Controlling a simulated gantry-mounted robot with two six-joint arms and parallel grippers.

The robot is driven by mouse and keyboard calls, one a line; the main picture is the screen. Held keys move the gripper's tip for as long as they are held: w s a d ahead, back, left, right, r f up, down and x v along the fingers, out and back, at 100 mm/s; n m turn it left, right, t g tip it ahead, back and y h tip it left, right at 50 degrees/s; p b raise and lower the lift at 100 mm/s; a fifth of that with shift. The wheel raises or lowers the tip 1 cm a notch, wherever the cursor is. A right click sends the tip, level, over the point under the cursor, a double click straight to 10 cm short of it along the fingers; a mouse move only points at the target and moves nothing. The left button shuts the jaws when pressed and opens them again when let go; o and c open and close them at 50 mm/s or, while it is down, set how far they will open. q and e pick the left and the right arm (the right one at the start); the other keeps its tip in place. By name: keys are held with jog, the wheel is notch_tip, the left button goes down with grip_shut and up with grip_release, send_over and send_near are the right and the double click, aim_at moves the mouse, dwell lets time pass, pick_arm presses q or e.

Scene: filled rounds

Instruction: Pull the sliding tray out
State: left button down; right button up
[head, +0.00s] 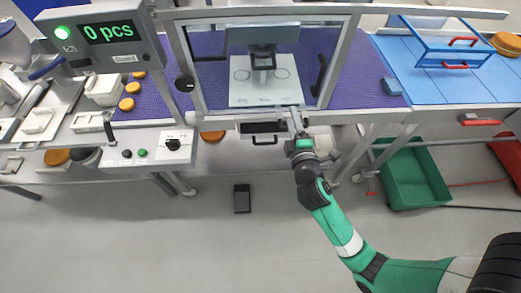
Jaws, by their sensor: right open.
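A pale flat tray (250,97) with two round marks lies inside a framed machine on the bench, under a grey press head (262,50). Below it, in the bench front, is a drawer-like unit (250,128) with a dark face and a black handle (264,142). My right gripper (294,116) is open, near the tray's front right corner and to the right of the black handle. From this view I cannot tell whether it touches anything. My left gripper is not in view.
A control box (150,147) with buttons is on the bench front left. A blue board (430,75) with red-handled parts is at the right. A green crate (405,175) and a dark block (242,198) are on the floor.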

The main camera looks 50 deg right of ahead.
jog(key=s+d+f+g+b, duration=0.15)
jog(key=s+f+b, duration=0.25)
jog(key=f, duration=0.9)
jog(key=b+x, duration=0.2)
jog(key=x, duration=0.9)
jog(key=shift+d+f, duration=0.1)
jog(key=shift+f, duration=0.1)
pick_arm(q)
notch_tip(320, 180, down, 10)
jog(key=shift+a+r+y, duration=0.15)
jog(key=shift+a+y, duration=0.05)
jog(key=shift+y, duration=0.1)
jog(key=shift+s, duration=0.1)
pick_arm(e)
grip_shut()
